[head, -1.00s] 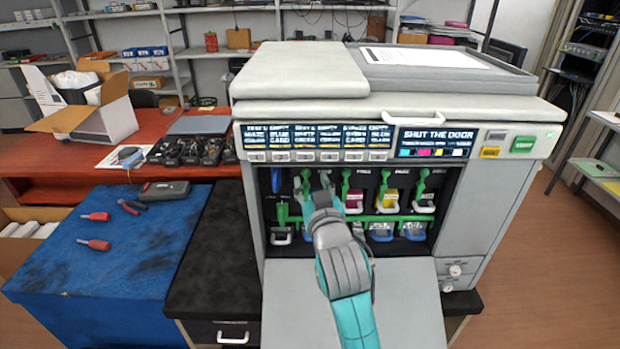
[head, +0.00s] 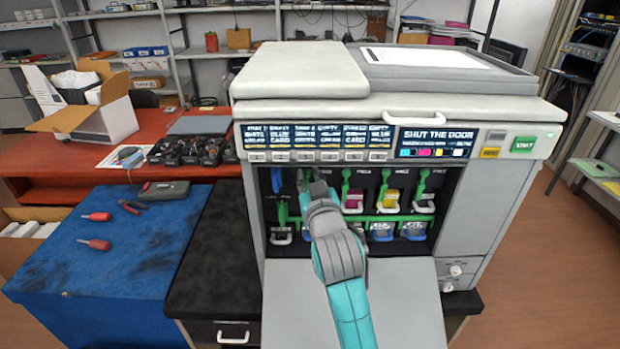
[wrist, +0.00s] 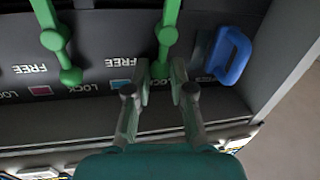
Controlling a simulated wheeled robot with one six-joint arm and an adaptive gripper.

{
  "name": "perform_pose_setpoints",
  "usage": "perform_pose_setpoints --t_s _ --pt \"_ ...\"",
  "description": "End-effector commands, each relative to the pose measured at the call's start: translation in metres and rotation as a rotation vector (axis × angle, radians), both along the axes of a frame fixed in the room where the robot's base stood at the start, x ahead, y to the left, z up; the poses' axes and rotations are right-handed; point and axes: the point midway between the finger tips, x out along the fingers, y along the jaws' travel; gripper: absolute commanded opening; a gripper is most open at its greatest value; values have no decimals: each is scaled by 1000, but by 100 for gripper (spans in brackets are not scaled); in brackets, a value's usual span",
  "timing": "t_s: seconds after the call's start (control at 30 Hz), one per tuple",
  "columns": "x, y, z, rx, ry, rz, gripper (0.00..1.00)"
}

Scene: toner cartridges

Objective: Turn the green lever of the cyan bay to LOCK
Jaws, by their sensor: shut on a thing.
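The green lever of the cyan bay (wrist: 168,30) hangs down into the wrist view, beside a small cyan square and upside-down FREE and LOCK marks. My gripper (wrist: 162,82) is shut on this lever, with its fingers on either side of the lever's end. The lever's very tip is partly hidden between the fingers. In the head view my gripper (head: 316,188) reaches into the open printer front and covers most of the cyan bay. I cannot read the lever's exact angle there.
A neighbouring green lever (wrist: 55,40) stands by a magenta square. A blue handle (wrist: 232,57) sits close on the other side, near the bay wall. The printer's door (head: 410,300) is folded down below my arm. The printer's display (head: 435,140) reads SHUT THE DOOR.

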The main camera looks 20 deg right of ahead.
Motion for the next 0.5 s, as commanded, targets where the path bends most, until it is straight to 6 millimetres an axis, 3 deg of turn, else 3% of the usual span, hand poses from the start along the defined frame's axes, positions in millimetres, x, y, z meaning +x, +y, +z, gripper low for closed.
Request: perform_pose_setpoints --t_s 0.47,0.5 --pt "1 4 1 -103 34 -1 0" --pt "1 4 1 -103 34 -1 27"
